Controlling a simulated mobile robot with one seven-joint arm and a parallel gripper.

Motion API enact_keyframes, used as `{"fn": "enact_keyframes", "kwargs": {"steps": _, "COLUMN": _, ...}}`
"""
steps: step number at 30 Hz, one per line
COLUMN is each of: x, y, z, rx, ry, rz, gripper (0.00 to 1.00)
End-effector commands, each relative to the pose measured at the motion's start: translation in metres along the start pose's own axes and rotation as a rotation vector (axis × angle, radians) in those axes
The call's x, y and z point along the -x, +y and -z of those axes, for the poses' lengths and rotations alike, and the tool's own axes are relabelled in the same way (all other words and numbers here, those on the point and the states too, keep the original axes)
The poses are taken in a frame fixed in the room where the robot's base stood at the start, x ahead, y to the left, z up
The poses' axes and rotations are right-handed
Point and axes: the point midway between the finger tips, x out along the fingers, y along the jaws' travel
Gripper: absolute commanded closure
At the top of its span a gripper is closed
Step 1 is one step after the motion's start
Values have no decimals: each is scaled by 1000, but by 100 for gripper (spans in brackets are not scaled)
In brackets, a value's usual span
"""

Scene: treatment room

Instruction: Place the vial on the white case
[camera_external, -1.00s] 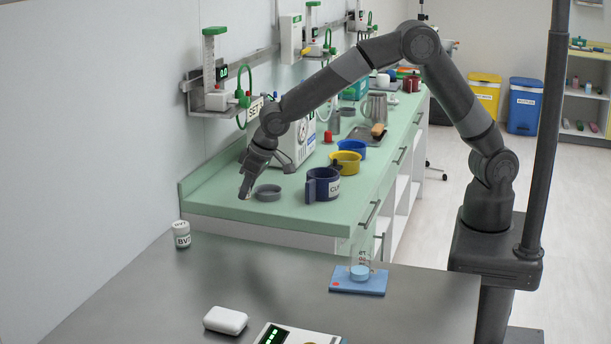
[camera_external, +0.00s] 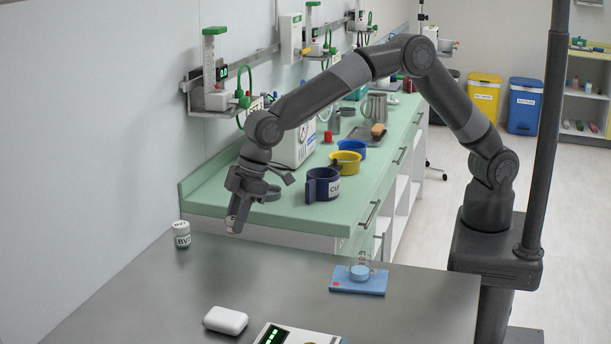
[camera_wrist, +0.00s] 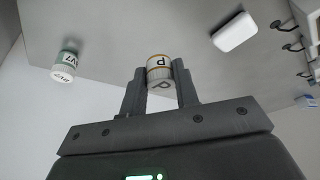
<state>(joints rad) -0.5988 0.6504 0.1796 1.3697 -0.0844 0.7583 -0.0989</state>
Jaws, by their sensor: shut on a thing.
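The vial (camera_wrist: 159,68) is a small white cylinder with a yellowish rim and a dark letter on it. My gripper (camera_wrist: 158,82) is shut on it, one finger on each side. In the external view my gripper (camera_external: 235,222) points down over the back left of the grey table, and the vial is small and hard to make out there. The white case (camera_external: 225,320) is a rounded box lying on the grey table, nearer the camera than my gripper. It also shows at the upper right in the wrist view (camera_wrist: 234,31), apart from the vial.
A blue pad (camera_external: 345,285) with a glass beaker lies to the right. A device with a green display (camera_external: 290,335) is beside the case. Blue and yellow mugs stand on the green counter.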

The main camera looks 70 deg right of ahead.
Motion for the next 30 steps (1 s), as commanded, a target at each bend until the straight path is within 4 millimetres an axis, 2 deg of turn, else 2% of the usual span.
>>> {"fn": "enact_keyframes", "kwargs": {"steps": 1, "x": -1, "y": -19, "z": 8, "rx": 49, "ry": 4, "rz": 24, "gripper": 94}}
{"fn": "enact_keyframes", "kwargs": {"steps": 3, "x": 0, "y": -39, "z": 16, "rx": 112, "ry": 10, "rz": 51, "gripper": 94}}
{"fn": "enact_keyframes", "kwargs": {"steps": 6, "x": 1, "y": -59, "z": 22, "rx": 171, "ry": 15, "rz": 77, "gripper": 94}}
{"fn": "enact_keyframes", "kwargs": {"steps": 11, "x": -5, "y": -80, "z": 28, "rx": 212, "ry": 18, "rz": 95, "gripper": 94}}
{"fn": "enact_keyframes", "kwargs": {"steps": 22, "x": -63, "y": -150, "z": 47, "rx": 214, "ry": 18, "rz": 95, "gripper": 94}}
{"fn": "enact_keyframes", "kwargs": {"steps": 27, "x": -80, "y": -170, "z": 52, "rx": 212, "ry": 19, "rz": 93, "gripper": 94}}
{"fn": "enact_keyframes", "kwargs": {"steps": 30, "x": -84, "y": -173, "z": 53, "rx": 210, "ry": 19, "rz": 93, "gripper": 94}}
